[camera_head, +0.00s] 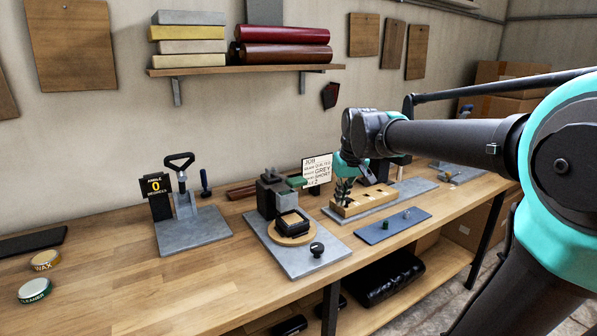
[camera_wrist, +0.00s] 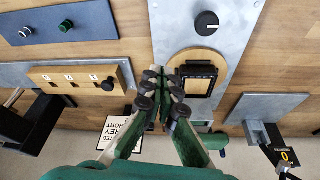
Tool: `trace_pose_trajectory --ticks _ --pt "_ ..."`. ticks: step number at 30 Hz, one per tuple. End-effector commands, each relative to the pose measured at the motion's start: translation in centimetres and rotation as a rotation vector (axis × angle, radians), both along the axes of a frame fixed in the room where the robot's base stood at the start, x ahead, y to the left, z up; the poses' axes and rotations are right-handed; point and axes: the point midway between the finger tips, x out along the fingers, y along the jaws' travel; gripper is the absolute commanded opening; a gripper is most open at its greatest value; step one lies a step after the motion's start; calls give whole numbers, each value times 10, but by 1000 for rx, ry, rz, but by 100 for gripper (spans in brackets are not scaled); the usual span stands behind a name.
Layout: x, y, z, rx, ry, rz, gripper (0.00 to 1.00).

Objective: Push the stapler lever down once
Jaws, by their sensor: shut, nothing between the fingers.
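The device I take to be the stapler (camera_head: 268,197) stands on a grey plate in the middle of the bench. It has a dark blocky body and a green lever-like piece (camera_head: 297,181) at its upper right. A round wooden pad (camera_head: 292,238) with a black square frame lies before it; the pad also shows in the wrist view (camera_wrist: 208,52). My gripper (camera_wrist: 163,92) is shut and empty. In the wrist view its fingertips overlap the left edge of the plate, beside the pad. Its fingers hide part of the device. In the head view its fingertips are hard to make out.
A D-handled tool (camera_head: 182,185) with a "0" display stands on a plate at left. A job card (camera_head: 317,170) stands behind the stapler. A wooden block with slots (camera_head: 362,202) and a blue-grey plate (camera_head: 393,225) with knobs lie to the right.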

Motion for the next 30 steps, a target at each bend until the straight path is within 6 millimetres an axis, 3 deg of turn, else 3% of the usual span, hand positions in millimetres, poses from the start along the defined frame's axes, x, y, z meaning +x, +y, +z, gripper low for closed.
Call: trace_pose_trajectory --ticks 1,9,15,21,30 --pt "9 13 21 -1 3 28 0" --pt "33 71 122 -7 21 167 0" --pt "33 99 173 -12 29 239 0" --pt "31 110 193 -13 33 267 0" --pt "31 110 194 -14 33 268 0"
